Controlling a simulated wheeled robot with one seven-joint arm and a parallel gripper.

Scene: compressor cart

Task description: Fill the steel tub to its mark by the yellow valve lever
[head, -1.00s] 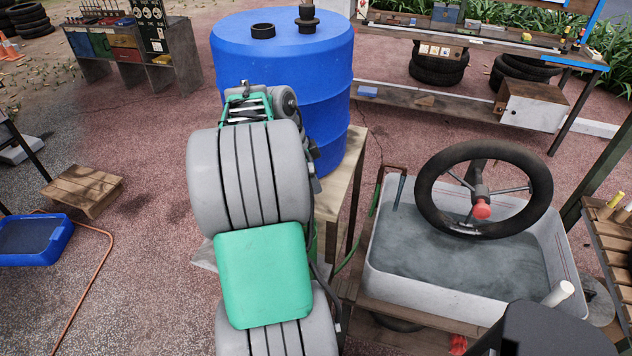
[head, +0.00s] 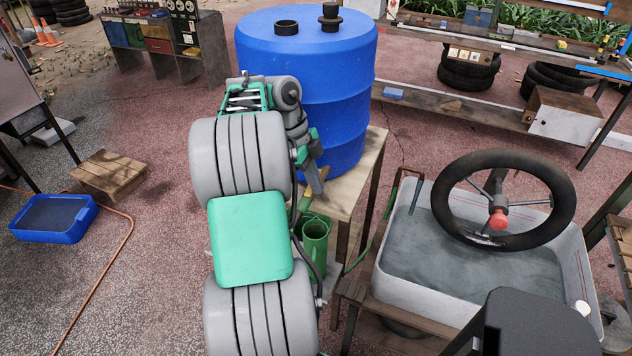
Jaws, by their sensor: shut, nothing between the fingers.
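The pale grey tub (head: 410,285) stands at the right with greyish water in it. Thin red lines run along its inner right wall. My gripper (head: 317,184) is at the front of the blue barrel (head: 305,95), beside the wooden stand, partly hidden by my own arm. It looks shut and empty. No valve lever can be made out clearly. A small yellowish-brown piece (head: 308,203) shows just below my gripper, but I cannot tell whether it is the lever.
A green can (head: 315,238) sits below the wooden stand (head: 362,165). A green hose (head: 362,258) runs toward the tub. A black steering wheel (head: 437,198) rises over the tub. A blue tray (head: 85,228) and a wooden crate (head: 108,170) lie left. The pavement between is open.

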